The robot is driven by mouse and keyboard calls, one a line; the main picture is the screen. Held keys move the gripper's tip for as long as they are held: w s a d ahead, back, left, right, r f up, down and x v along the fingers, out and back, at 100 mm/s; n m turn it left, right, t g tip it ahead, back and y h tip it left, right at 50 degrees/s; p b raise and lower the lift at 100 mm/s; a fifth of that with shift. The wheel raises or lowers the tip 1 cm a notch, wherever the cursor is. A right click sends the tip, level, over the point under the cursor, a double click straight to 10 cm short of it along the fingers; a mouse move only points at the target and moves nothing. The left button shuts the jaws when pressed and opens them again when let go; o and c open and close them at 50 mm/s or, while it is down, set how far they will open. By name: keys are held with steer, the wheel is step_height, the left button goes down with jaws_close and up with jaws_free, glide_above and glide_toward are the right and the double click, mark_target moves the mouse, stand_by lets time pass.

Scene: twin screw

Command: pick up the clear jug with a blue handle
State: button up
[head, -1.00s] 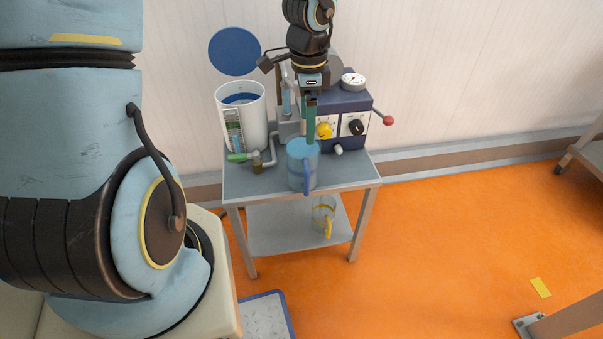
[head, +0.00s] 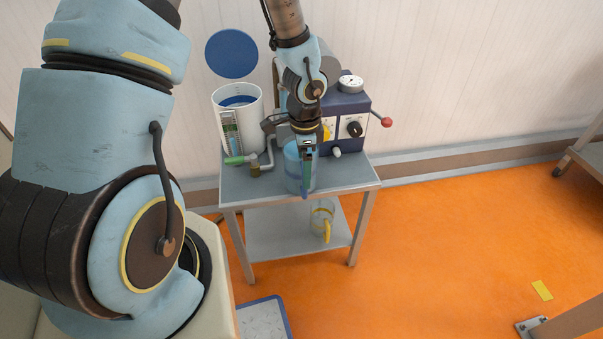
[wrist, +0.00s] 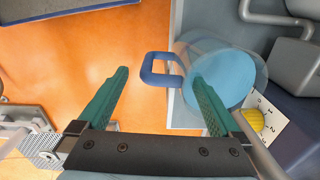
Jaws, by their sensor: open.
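The clear jug with a blue handle stands on the top shelf of the grey cart, at its front edge; it shows in the head view (head: 293,176) and the wrist view (wrist: 248,72). Its blue handle (wrist: 148,70) points out past the cart's edge and lies between and beyond my fingertips in the wrist view. The jug looks blue inside. My gripper (wrist: 157,78) is open, with green fingers; the right finger overlaps the jug in the picture. In the head view my gripper (head: 306,170) is over the jug and partly hides it. I cannot tell whether a finger touches it.
A second clear jug with a yellow handle (head: 322,216) is on the lower shelf.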

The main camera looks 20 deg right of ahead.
steer(key=shift+f, duration=0.9)
jaws_close()
